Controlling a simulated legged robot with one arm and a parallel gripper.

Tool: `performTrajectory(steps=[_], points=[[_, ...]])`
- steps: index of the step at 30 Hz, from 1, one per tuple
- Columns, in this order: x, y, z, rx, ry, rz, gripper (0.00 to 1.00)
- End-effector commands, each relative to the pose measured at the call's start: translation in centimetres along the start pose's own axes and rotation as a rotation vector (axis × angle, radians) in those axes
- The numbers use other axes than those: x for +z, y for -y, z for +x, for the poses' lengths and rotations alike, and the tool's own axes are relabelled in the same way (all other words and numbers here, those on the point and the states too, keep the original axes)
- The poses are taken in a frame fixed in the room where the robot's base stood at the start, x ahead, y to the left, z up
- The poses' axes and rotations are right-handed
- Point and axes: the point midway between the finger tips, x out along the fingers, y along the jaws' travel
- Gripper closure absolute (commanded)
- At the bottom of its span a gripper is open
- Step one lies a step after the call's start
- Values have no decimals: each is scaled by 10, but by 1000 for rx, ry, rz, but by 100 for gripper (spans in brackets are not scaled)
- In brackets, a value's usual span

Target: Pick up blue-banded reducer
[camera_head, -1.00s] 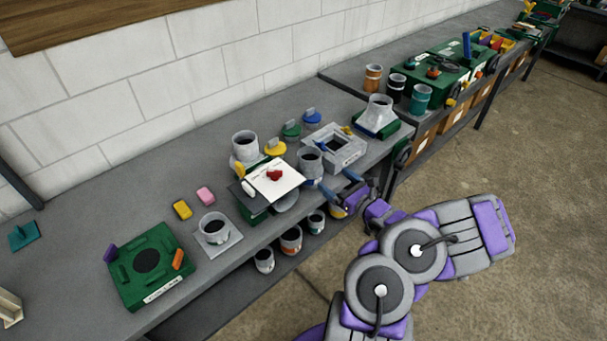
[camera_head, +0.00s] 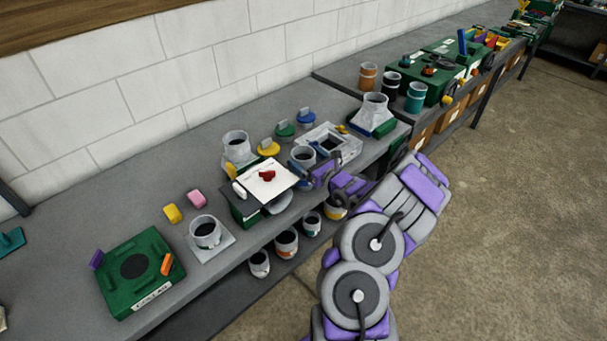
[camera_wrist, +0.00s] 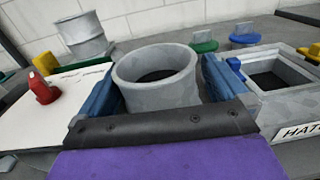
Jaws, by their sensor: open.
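A grey round reducer (camera_head: 303,154) stands at the bench's front edge, between the white-topped stand and a square grey hatch frame. In the wrist view the reducer (camera_wrist: 157,80) is open-topped and upright between my two blue fingers. Its lower part is hidden behind my gripper's dark palm bar, and I cannot make out its band there. My gripper (camera_wrist: 160,68) is open, with a finger on either side of the reducer; a narrow gap shows at the right finger, and contact on the left is unclear. In the head view my gripper (camera_head: 312,163) reaches it from the right.
The white sheet (camera_head: 280,180) with a red piece is close on the left. A taller grey can (camera_head: 237,147) stands behind it. The hatch frame (camera_head: 335,140) is close on the right. Yellow, green and blue knobs stand behind. Several cans sit on the shelf below.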

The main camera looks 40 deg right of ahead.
Motion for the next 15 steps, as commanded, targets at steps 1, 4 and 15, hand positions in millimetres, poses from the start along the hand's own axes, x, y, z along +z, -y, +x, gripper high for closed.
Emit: performTrajectory(steps=[1,4,15], points=[[-1,-1,6,3,0,-3,0],[1,-2,12,0,1,-1,0],[1,-1,14,-1,1,0,12]])
